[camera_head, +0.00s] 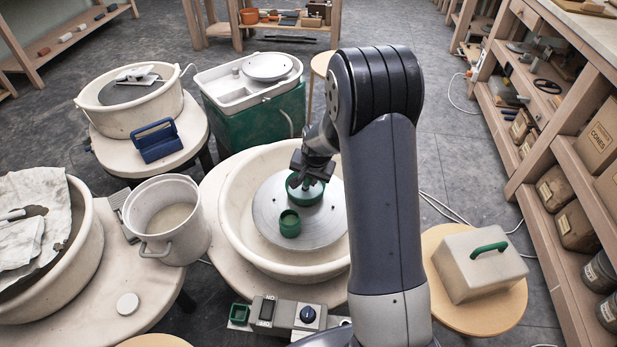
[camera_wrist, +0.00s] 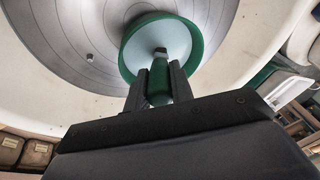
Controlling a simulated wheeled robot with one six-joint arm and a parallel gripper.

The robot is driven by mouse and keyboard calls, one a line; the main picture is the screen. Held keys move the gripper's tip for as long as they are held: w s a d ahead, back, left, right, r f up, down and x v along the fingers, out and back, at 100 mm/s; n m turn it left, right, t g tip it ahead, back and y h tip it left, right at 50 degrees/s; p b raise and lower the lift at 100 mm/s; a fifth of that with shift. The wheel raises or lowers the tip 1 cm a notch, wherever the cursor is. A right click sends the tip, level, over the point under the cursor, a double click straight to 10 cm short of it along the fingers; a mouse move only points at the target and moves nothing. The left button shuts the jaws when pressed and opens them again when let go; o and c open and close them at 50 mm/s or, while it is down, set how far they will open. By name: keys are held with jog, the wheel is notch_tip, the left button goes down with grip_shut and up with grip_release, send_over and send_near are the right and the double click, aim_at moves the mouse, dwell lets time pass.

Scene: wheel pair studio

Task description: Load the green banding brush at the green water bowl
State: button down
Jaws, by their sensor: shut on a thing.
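The green water bowl (camera_head: 306,197) sits on the grey wheel head, inside a cream splash pan. In the wrist view the bowl (camera_wrist: 197,48) has a green rim and a pale, smooth inside. My gripper (camera_head: 307,180) is over this bowl in the head view. In the wrist view my gripper (camera_wrist: 160,78) is shut on the green handle of the banding brush (camera_wrist: 160,90). The brush's far end, with a grey part, shows against the pale inside of the bowl. I cannot tell how deep it reaches or whether it touches the water.
A small green cup (camera_head: 290,224) stands on the wheel head (camera_head: 265,213) in front of the bowl. The splash pan wall (camera_head: 240,245) rings both. A cream bucket (camera_head: 168,215) stands to the left, and a stool with a green-handled block (camera_head: 478,266) to the right.

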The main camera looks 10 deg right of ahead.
jog(key=shift+r+p, duration=2.2)
jog(key=shift+r, duration=1.25)
jog(key=s+r+n+g+y+p, duration=0.1)
jog(key=s+r+n+y+p, duration=0.1)
jog(key=s+r+n+p, duration=0.4)
jog(key=shift+s+a+r+n+p, duration=0.25)
jog(key=shift+s+r+p, duration=0.7)
jog(key=shift+s+p, duration=1.5)
